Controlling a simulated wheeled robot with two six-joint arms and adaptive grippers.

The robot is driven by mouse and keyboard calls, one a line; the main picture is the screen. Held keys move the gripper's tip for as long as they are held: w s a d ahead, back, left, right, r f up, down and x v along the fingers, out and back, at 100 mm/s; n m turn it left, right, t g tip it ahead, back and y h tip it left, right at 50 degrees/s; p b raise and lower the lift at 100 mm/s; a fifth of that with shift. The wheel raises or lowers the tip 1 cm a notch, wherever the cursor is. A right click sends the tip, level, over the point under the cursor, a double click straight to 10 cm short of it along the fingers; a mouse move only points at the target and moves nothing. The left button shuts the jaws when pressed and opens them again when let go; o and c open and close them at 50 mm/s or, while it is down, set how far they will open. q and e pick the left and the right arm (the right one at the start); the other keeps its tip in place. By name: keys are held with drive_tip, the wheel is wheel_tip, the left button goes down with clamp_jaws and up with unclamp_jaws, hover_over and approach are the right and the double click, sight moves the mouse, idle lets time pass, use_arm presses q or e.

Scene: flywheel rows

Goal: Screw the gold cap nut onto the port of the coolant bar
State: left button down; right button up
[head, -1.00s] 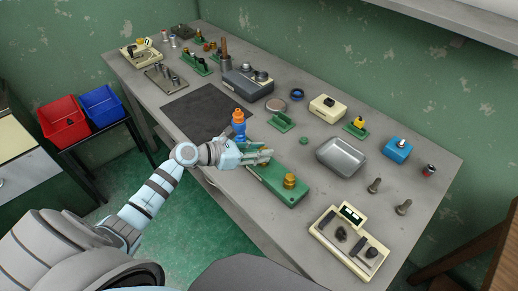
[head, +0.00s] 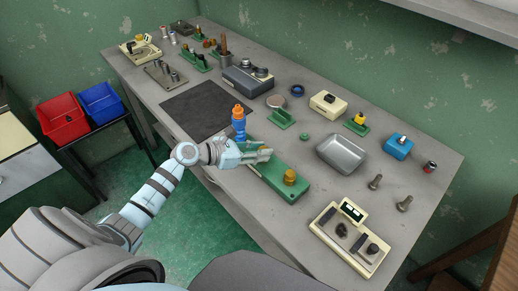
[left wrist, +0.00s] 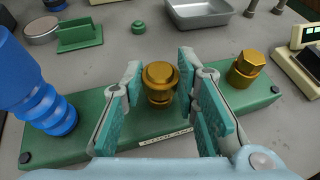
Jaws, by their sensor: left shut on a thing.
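The gold cap nut (left wrist: 160,82) is between the teal finger pads of my left gripper (left wrist: 162,100), which is shut on it. The gripper also shows in the head view (head: 265,153), above the coolant bar. The coolant bar (head: 276,176) is a long green block with a partly covered label, also seen in the left wrist view (left wrist: 85,132). The nut stands upright over the bar's middle. The port beneath it is hidden, so I cannot tell whether they are threaded together. A second gold fitting (left wrist: 247,68) sits at the bar's right end. My right gripper is not in view.
A blue bottle-like part with an orange top (head: 238,122) stands close left of the gripper. A green bracket (head: 281,118), a small green disc (head: 304,137) and a metal tray (head: 342,152) lie behind the bar. A cream device (head: 350,240) stands to the right.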

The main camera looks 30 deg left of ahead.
use_arm(q)
drive_tip(key=shift+f, duration=0.25)
drive_tip(key=c, duration=1.2)
unclamp_jaws()
drive_tip(key=v, duration=1.2)
